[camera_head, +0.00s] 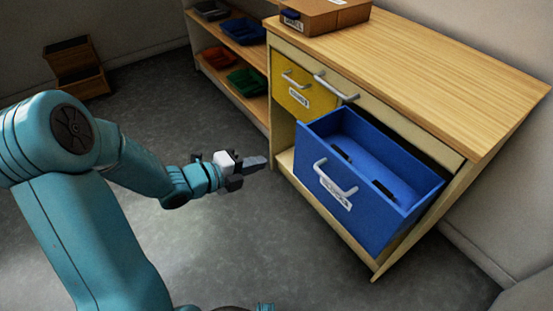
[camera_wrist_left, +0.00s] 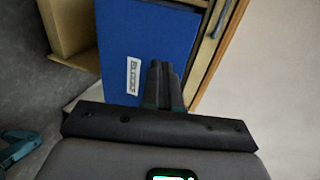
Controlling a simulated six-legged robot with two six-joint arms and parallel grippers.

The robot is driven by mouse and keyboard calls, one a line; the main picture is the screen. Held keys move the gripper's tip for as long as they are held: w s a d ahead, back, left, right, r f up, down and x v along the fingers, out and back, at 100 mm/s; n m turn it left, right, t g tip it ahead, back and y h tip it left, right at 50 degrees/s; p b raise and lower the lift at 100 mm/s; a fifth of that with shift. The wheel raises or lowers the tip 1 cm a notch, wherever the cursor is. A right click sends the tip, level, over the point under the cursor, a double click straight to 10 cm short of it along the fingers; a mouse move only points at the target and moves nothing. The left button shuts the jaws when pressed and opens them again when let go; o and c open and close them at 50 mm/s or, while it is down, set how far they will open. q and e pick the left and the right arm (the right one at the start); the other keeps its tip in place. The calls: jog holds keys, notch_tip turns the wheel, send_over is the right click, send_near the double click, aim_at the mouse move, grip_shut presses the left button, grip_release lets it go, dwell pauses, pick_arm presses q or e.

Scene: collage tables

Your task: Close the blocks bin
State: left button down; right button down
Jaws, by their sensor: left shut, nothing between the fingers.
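The blocks bin (camera_head: 395,217) is a blue drawer with a silver handle (camera_head: 335,178) and a white label. It is pulled out from the lower right of the wooden cabinet, with its inside showing. My left gripper (camera_head: 262,162) is shut and empty, to the left of the bin and apart from its handle in the head view. In the left wrist view the bin's blue front (camera_wrist_left: 130,35) and its label (camera_wrist_left: 133,76) lie beyond my shut left fingers (camera_wrist_left: 161,70). My right gripper does not show in either view.
A yellow drawer (camera_head: 302,97) sits shut at the bin's upper left. A cardboard box (camera_head: 325,18) stands on the wooden top (camera_head: 430,70). Shelves with coloured trays (camera_head: 247,80) stand behind on the left. The grey floor (camera_head: 290,250) before the cabinet is clear.

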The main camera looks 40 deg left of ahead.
aim_at(306, 147)
pick_arm(q)
jog(key=x, duration=0.9)
jog(key=r+b+x, duration=0.1)
jog(key=x, duration=0.3)
jog(key=shift+w+d+f, duration=0.1)
jog(key=shift+w, duration=0.2)
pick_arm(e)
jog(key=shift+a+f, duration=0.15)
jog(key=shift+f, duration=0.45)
pick_arm(q)
jog(key=shift+w, duration=0.1)
